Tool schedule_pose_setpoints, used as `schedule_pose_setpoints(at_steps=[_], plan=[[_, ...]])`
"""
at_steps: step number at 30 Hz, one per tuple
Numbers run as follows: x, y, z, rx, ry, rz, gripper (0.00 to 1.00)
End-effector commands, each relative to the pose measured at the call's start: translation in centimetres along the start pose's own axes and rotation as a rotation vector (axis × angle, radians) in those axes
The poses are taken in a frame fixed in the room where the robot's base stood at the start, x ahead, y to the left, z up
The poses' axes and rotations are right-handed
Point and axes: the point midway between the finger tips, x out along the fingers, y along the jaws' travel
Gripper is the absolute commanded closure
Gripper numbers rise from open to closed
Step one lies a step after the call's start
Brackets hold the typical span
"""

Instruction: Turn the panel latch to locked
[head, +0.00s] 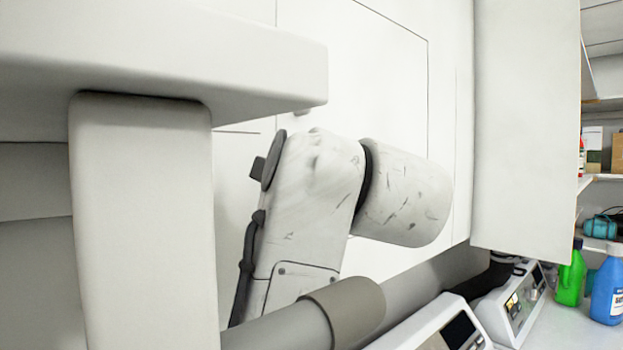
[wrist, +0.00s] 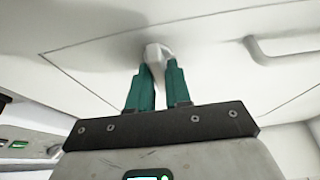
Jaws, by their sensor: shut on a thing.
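The panel latch (wrist: 156,53) is a small white knob on a white panel (wrist: 100,62), seen at the upper middle of the wrist view. My gripper (wrist: 160,68) has two green fingers whose tips are at the latch, one on either side, shut on it. The tips partly hide the latch, and I cannot tell from this view whether it stands at locked. In the head view the white panel (head: 385,65) shows behind my scuffed arm. My gripper and the latch do not show there.
In the head view, a white cabinet side (head: 525,120) stands right of the panel. Devices (head: 520,300), a green bottle (head: 570,275) and a blue bottle (head: 607,290) stand on the counter at lower right.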

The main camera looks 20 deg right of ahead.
Motion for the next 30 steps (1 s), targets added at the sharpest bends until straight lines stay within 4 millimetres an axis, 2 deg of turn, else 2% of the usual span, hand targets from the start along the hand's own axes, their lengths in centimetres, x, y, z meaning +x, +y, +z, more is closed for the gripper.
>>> schedule_pose_setpoints(at_steps=[8,9,15,30], plan=[[0.04,0.13,-0.1,0.001,0.002,0.003,1.0],[0.04,0.13,-0.11,0.0,0.002,0.003,0.8],[0.03,0.08,-0.06,0.0,0.001,0.002,0.61],[0.01,0.04,-0.04,-0.011,0.001,-0.004,0.61]])
